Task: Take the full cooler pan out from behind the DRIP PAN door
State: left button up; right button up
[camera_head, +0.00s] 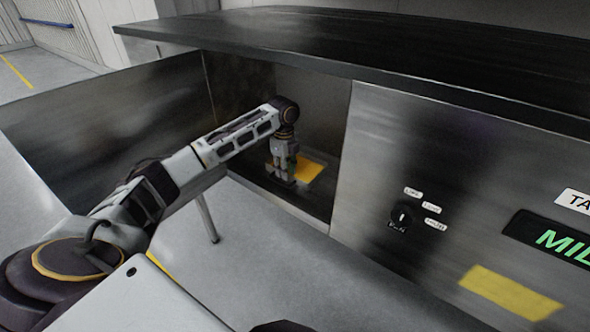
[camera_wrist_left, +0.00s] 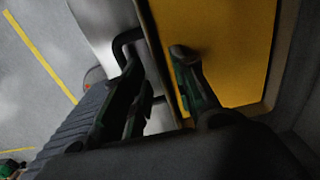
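The DRIP PAN door (camera_head: 110,120) stands swung open to the left in the head view. The cooler pan (camera_head: 310,169), with a yellow surface, sits low inside the open bay. My left gripper (camera_head: 283,176) points down at the pan's near edge. In the left wrist view its fingers (camera_wrist_left: 155,58) are apart, one over the yellow and one outside by the handle. Contact is unclear. My right gripper is not in view.
A dark countertop (camera_head: 350,45) overhangs the bay. To the right is a steel panel (camera_head: 400,150) with a rotary knob (camera_head: 401,216), a display (camera_head: 555,238) and a yellow label (camera_head: 510,292). Grey floor (camera_head: 260,255) in front of the bay is open.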

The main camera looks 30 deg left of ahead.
pick_arm(q)
jog(key=shift+f, duration=1.05)
jog(key=shift+c, duration=0.3)
grip_shut()
